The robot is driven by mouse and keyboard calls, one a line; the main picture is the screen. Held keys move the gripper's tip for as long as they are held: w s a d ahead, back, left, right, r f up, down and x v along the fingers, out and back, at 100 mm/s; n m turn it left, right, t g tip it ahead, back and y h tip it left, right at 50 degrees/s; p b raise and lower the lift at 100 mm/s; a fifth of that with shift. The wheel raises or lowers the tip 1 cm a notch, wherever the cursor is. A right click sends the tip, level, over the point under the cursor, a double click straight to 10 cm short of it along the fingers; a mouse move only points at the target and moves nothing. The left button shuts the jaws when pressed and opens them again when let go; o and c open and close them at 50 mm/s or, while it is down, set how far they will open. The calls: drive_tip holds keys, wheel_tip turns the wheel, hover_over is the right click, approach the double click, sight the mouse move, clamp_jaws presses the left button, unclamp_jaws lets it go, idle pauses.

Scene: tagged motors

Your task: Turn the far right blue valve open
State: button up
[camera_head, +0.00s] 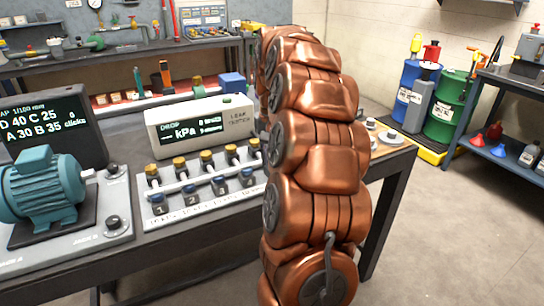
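A row of several small blue valves numbered from 1 sits along the front of a pale manifold panel (205,209) on the bench. The rightmost one I can see, the far right blue valve (248,177), is close to the left side of my copper arm. Its handle position is too small to tell. Brass-topped fittings (206,157) stand in a row behind the blue valves on a white pipe. My arm rises through the middle of the picture and hides the bench behind it. My gripper is not in view.
A white leak tester (201,122) stands behind the manifold. A teal motor (42,187) and a dark display (48,125) are at left. Blue (413,82) and green (446,103) drums stand at back right. The floor at lower right is clear.

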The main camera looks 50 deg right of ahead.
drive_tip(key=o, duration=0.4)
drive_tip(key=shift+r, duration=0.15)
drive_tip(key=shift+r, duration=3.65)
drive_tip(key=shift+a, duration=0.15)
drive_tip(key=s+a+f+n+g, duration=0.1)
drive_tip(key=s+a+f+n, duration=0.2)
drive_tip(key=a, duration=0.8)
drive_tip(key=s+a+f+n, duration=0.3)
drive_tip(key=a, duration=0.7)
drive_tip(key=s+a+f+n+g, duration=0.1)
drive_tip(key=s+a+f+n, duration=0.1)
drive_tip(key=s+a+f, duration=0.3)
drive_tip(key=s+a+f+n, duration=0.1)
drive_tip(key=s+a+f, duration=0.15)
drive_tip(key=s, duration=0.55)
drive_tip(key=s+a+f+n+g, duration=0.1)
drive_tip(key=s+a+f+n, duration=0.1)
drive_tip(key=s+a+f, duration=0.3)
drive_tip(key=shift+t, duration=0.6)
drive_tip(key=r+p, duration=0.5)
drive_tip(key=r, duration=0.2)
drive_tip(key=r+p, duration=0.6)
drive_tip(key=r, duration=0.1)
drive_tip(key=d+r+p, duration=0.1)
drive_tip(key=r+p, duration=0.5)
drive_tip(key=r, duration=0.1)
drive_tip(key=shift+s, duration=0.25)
